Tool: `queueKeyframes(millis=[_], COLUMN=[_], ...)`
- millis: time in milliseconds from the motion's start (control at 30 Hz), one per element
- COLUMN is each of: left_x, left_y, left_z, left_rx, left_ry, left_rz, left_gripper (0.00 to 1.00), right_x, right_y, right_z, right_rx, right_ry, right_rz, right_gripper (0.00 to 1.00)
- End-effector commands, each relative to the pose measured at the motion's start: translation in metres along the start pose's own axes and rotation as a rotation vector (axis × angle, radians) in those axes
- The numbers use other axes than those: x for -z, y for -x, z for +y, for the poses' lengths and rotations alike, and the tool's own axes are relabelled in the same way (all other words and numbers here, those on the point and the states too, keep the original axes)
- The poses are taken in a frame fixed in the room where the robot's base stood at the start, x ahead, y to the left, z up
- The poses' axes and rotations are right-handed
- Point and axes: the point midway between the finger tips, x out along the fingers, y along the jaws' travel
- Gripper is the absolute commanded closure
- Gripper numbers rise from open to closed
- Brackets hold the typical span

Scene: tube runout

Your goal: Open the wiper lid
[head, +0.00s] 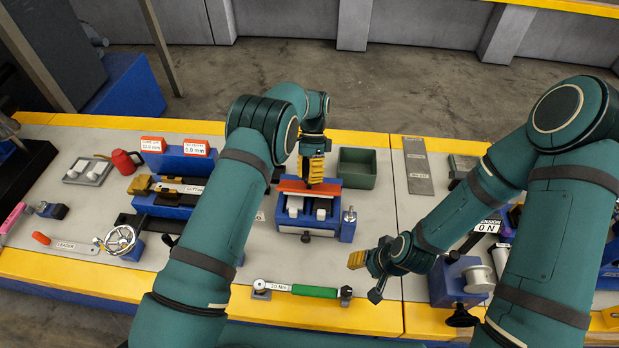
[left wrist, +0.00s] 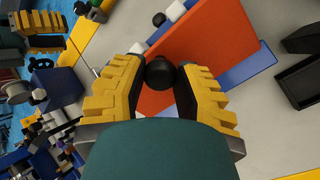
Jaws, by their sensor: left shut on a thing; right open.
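The wiper is a blue box (head: 308,222) with an orange-red lid (head: 293,186) at the middle of the bench. White round pieces (head: 321,214) show in front of the lid. My left gripper (head: 312,175) is over the lid, pointing down. In the left wrist view its yellow fingers (left wrist: 160,95) are shut on a black knob (left wrist: 160,72) at the lid (left wrist: 212,45). The blue body shows past the lid's edge; I cannot tell the lid's exact tilt. My right gripper (head: 357,260) is open and empty, front right of the wiper.
A green open bin (head: 357,168) stands just behind right of the wiper. A green-handled torque wrench (head: 314,291) lies in front. A blue block with a white spool (head: 478,279) stands at right. Blue fixtures with red labels (head: 197,148) stand at left, partly behind my left arm.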

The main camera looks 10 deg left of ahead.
Motion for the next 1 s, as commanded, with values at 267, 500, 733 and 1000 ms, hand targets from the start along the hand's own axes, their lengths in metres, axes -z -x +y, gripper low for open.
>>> queueKeyframes(millis=[267, 500, 733, 1000], left_x=[0.001, 0.000, 0.000, 0.001], left_y=[-0.001, -0.001, 0.003, 0.037], left_z=[0.000, 0.000, 0.000, -0.001], left_rx=[0.000, 0.000, 0.000, 0.001], left_ry=[0.000, 0.000, 0.000, 0.000], left_rz=[0.001, 0.000, 0.001, 0.003], left_gripper=[0.63, 0.35, 0.35, 0.35], right_x=[0.000, 0.000, 0.000, 0.000], right_y=[0.000, 0.000, 0.000, 0.000], right_z=[0.000, 0.000, 0.000, 0.000], right_rx=[0.000, 0.000, 0.001, 0.000], right_ry=[0.000, 0.000, 0.001, 0.001], right_rz=[0.000, 0.000, 0.000, 0.000], right_gripper=[0.53, 0.53, 0.53, 0.53])
